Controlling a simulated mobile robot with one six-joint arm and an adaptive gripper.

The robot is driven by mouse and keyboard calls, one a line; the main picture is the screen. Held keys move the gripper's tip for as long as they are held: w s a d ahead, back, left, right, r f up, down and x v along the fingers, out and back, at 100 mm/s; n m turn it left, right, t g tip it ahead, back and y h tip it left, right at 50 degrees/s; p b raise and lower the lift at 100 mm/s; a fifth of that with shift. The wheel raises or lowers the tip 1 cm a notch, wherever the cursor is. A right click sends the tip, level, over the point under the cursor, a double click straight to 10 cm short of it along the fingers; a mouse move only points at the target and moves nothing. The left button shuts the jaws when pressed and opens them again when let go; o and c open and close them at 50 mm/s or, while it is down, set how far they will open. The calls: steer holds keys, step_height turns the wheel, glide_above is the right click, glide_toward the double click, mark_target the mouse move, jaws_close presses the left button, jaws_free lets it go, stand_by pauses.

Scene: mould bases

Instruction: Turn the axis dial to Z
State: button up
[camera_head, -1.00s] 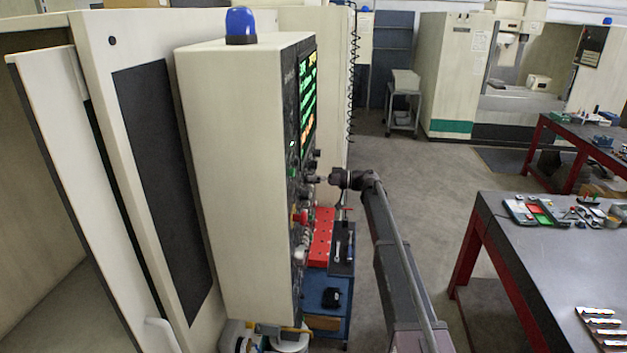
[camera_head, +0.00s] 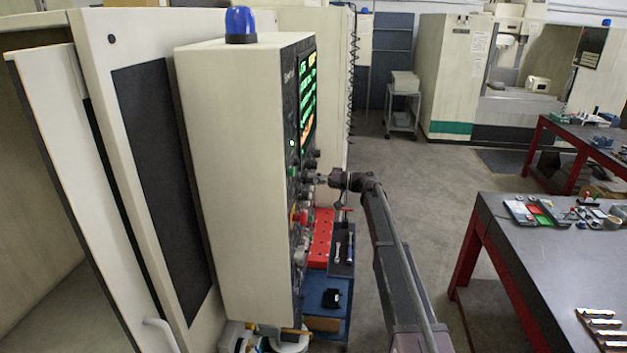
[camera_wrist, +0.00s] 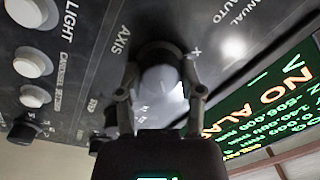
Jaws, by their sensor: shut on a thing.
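The axis dial (camera_wrist: 158,68) is a dark round knob with a pale face. In the head view my gripper (camera_head: 322,179) reaches the front of the control panel from the right; the dial is too small to make out there.
A lit screen (camera_wrist: 270,105) reading NO ALARM is right of the dial. White buttons (camera_wrist: 33,62) and other knobs (camera_wrist: 24,130) lie to the left. In the head view, a red rack (camera_head: 321,240) stands below my arm, and a dark-topped table (camera_head: 510,240) is at the right.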

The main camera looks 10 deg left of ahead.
steer(key=o, duration=1.1)
steer(key=shift+o, duration=0.2)
steer(key=shift+n, duration=0.5)
steer(key=n, duration=0.3)
steer(key=shift+r+n, duration=0.1)
steer(key=shift+n, duration=0.3)
steer(key=n+p, duration=0.1)
steer(key=n, duration=0.3)
steer(key=shift+n+h, duration=0.3)
steer(key=d, duration=1.4)
steer(key=s+f+m+h+b, duration=0.3)
steer(key=s+f+b, duration=0.4)
steer(key=f, duration=0.5)
steer(key=s+f+m+h+b, duration=0.4)
steer(key=s+f+b, duration=0.3)
steer(key=f, duration=0.5)
steer(key=shift+s+d+f, duration=0.2)
steer(key=shift+s+f, duration=0.2)
steer(key=shift+s, duration=0.65)
